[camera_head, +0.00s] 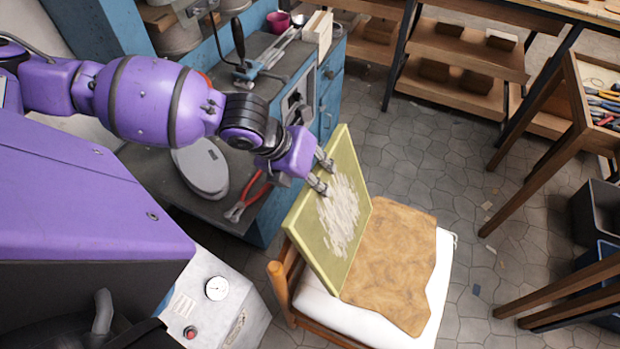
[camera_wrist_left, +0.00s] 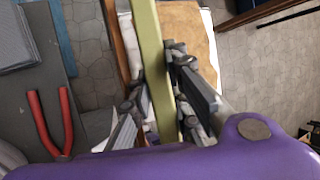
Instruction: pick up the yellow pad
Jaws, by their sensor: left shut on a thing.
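The yellow pad (camera_head: 304,243) is a flat rectangular board with a worn, pale patch on its face. In the head view it is tilted up on edge above a chair with a white cushion (camera_head: 433,298) and a brown leather piece (camera_head: 392,256). My left gripper (camera_head: 325,176) is shut on the pad's upper edge. In the left wrist view the pad (camera_wrist_left: 150,50) runs between the two fingers, seen edge-on. Whether its lower edge touches the chair is unclear. My right gripper is not in view.
A grey workbench (camera_head: 193,204) with red-handled pliers (camera_head: 246,199) and a round grey plate (camera_head: 199,168) stands left of the pad. Wooden shelves (camera_head: 455,52) stand at the back. A tool table (camera_head: 585,100) and dark bins (camera_head: 598,212) are at right.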

